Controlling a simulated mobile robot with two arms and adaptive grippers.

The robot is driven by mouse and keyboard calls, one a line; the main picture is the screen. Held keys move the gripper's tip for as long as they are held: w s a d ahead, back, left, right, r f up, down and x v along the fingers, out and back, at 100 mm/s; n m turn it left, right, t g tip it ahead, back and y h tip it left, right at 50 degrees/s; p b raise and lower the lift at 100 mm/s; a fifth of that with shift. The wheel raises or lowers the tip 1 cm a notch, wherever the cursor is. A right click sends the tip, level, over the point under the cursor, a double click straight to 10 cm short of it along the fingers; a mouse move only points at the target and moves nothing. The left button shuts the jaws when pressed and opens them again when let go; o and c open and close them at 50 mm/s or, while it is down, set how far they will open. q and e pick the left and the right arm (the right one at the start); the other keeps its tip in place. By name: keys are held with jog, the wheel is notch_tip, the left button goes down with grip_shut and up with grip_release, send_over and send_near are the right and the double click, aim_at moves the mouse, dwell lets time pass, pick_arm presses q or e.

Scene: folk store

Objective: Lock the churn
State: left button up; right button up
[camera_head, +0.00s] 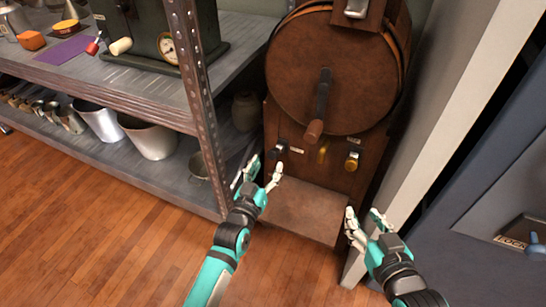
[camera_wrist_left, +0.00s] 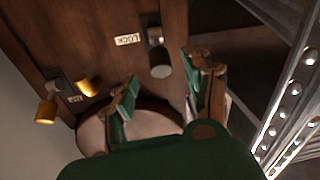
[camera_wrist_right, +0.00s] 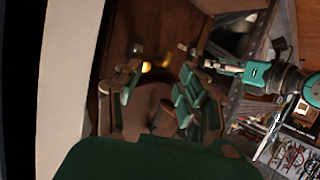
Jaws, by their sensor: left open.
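The churn is a brown wooden cabinet with a large round drum (camera_head: 335,75) and a crank handle (camera_head: 320,105). Low on its front is a dark knob (camera_head: 279,149) beside a small plate; the left wrist view shows this knob (camera_wrist_left: 161,63) next to a plate reading LOCK (camera_wrist_left: 127,40). My left gripper (camera_head: 263,172) is open and empty, just below and left of the knob. In the left wrist view the knob lies ahead, between the fingertips in the picture; no contact is visible. My right gripper (camera_head: 363,214) is open and empty, low at the churn's right.
Two yellow knobs (camera_head: 322,152) (camera_head: 352,161) sit right of the dark knob. A metal shelf (camera_head: 150,100) with a perforated post (camera_head: 195,90) stands close at the left, holding metal pots (camera_head: 150,138). A pale post (camera_head: 415,140) and a grey-blue cabinet (camera_head: 500,180) bound the right side.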

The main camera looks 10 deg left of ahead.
aim_at(271, 159)
pick_arm(q)
jog(key=b+x, duration=0.1)
jog(key=x, duration=0.3)
jog(key=shift+w, duration=0.3)
jog(key=shift+w+d, duration=0.15)
jog(key=shift+w, duration=0.3)
pick_arm(e)
notch_tip(271, 159, up, 7)
jog(key=w+a+t+y, duration=0.1)
jog(key=w+t, duration=0.1)
jog(key=t, duration=0.2)
jog(key=shift+a+t+y, duration=0.3)
pick_arm(q)
jog(key=shift+c, duration=0.2)
grip_shut()
